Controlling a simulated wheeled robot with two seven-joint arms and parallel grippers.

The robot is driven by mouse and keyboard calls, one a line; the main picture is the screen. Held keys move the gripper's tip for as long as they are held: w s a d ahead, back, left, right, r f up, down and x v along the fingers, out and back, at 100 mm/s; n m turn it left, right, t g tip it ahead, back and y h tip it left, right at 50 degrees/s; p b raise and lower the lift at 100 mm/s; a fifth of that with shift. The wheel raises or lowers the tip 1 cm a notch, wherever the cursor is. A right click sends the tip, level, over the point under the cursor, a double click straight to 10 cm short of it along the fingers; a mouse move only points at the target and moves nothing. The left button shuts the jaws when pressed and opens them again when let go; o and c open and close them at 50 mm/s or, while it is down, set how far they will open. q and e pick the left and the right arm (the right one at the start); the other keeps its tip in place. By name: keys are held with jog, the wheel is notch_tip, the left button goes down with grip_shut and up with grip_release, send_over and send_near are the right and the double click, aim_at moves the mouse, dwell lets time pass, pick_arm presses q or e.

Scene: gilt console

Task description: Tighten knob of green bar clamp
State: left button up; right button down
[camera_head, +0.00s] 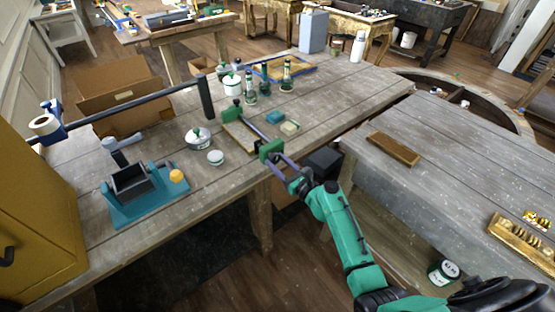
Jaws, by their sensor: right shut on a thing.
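The green bar clamp (266,148) sits at the front edge of the left wooden table. Its bar runs back to a second green jaw (233,113), with a flat tan piece (240,136) beside it. My right gripper (292,174) reaches up from the lower right to the clamp's near end. It is shut on the clamp's knob, which the fingers largely hide. I cannot tell how far the knob is turned. My left gripper is not in view.
A teal-based tool (148,205), an orange ball (176,175), a lidded pot (199,139) and a small white jar (215,157) stand left of the clamp. Bottles (286,75) stand behind it. A gap separates this table from the right table (455,170).

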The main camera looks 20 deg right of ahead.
jog(key=m+p, duration=0.1)
jog(key=m, duration=0.1)
jog(key=m+p, duration=0.1)
jog(key=m, duration=0.1)
jog(key=shift+s+f+m, duration=0.15)
jog(key=shift+f+m, duration=0.05)
jog(key=shift+m, duration=0.1)
jog(key=shift+f+m+p, duration=0.15)
jog(key=shift+m+p, duration=0.5)
jog(key=shift+m, duration=0.95)
jog(key=c, duration=0.6)
grip_release()
jog(key=o, duration=0.3)
jog(key=shift+s+d, duration=0.1)
jog(key=shift+d+r, duration=0.1)
jog(key=shift+r, duration=0.2)
jog(key=shift+s, duration=0.1)
